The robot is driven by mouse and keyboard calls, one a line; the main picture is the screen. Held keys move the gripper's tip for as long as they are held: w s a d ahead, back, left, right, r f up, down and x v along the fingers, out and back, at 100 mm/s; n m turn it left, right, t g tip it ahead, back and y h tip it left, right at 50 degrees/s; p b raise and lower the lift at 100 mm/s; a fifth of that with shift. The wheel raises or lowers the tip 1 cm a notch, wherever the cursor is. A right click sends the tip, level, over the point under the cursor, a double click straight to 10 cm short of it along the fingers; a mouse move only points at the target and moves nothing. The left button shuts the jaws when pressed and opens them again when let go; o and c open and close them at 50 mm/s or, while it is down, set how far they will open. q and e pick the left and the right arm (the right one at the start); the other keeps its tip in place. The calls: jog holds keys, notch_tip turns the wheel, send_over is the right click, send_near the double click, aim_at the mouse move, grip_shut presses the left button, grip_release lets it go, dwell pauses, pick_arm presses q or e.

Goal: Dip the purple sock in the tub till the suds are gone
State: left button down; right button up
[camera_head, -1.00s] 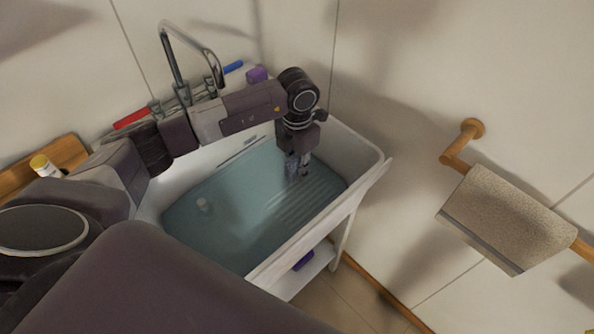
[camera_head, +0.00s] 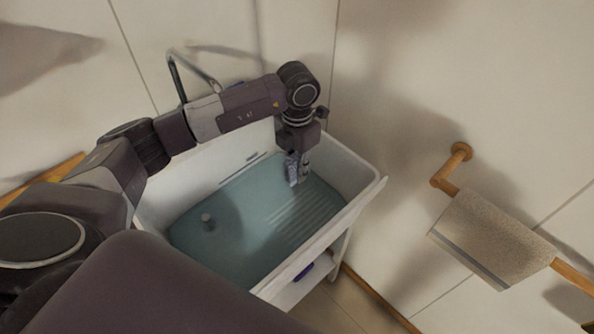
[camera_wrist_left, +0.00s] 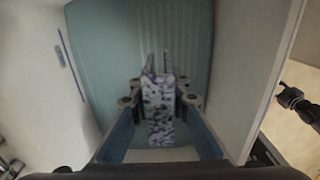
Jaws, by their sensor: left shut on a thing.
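The purple sock (camera_wrist_left: 158,112) is held between the fingers of my left gripper (camera_wrist_left: 156,92) in the left wrist view. White speckled patches cover much of its purple surface. In the head view my left gripper (camera_head: 298,172) points down over the right part of the tub (camera_head: 362,182), with the pale sock (camera_head: 292,170) at its tips. The white tub holds bluish water (camera_head: 235,220) above a ribbed floor. The sock seems to hang at or just above the water; I cannot tell whether its lower end touches. My right gripper is not in view.
A tap (camera_head: 178,75) rises behind the tub, partly behind my arm. A towel (camera_head: 490,240) hangs on a wooden rail at the right. A purple thing (camera_head: 303,272) lies below the tub.

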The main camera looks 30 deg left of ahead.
aim_at(297, 155)
pick_arm(q)
jog(key=shift+r+p, duration=1.3)
jog(key=shift+r, duration=1.3)
